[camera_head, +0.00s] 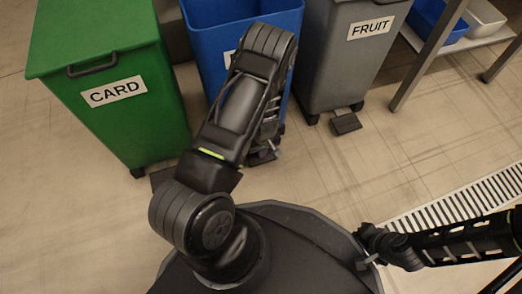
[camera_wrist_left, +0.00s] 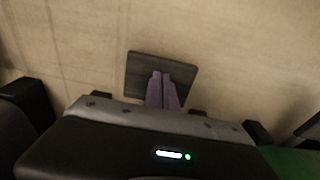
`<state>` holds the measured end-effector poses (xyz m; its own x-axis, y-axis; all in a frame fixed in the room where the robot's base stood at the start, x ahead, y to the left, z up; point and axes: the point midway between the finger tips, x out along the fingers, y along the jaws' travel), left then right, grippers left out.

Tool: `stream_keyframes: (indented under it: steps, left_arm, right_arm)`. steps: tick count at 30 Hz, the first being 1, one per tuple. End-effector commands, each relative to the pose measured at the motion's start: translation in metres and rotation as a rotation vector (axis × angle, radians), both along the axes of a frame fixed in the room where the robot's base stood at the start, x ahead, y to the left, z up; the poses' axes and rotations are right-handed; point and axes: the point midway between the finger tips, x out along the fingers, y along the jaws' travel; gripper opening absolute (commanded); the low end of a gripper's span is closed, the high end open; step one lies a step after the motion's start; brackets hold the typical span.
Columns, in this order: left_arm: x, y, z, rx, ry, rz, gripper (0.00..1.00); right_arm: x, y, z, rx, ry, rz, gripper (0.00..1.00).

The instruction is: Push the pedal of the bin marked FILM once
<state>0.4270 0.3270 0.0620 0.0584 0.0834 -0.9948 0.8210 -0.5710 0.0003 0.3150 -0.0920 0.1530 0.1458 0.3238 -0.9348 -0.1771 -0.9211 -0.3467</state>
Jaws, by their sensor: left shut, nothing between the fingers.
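A blue bin (camera_head: 213,42) stands between a green bin marked CARD (camera_head: 96,75) and a grey bin marked FRUIT (camera_head: 335,62). My left arm hides nearly all of the blue bin's label, so I cannot read it. My left gripper (camera_head: 264,152) is low in front of the blue bin, largely hidden by its own arm. In the left wrist view its fingers (camera_wrist_left: 157,74) are shut and empty, with their tips over a dark pedal (camera_wrist_left: 140,68). I cannot tell whether they touch it. My right gripper (camera_head: 366,247) is at the lower right, its jaws unclear.
The grey bin has a dark pedal (camera_head: 346,123) at its foot. A rack (camera_head: 428,52) with a blue tray (camera_head: 440,18) stands at the upper right. A floor grating (camera_head: 455,203) runs along the right. The tiled floor between is clear.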

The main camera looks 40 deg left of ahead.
Motion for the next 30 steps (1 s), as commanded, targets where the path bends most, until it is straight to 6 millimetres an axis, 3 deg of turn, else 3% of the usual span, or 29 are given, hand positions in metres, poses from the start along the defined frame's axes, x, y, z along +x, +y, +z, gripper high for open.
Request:
stream_keyframes:
  steps: [9,21,30]
  left_arm:
    - [-0.018,-0.024,0.011,-0.003,0.003,0.000,0.00]
    - [-0.018,-0.025,0.011,-0.002,0.001,0.000,0.00]
    - [-0.019,-0.028,0.057,-0.001,0.000,-0.001,0.00]
  right_arm:
    - [0.000,0.000,0.013,0.000,0.000,0.000,0.00]
    - [0.003,-0.001,0.014,0.003,-0.001,-0.002,0.00]
    - [-0.001,0.000,0.039,-0.001,0.001,0.001,0.00]
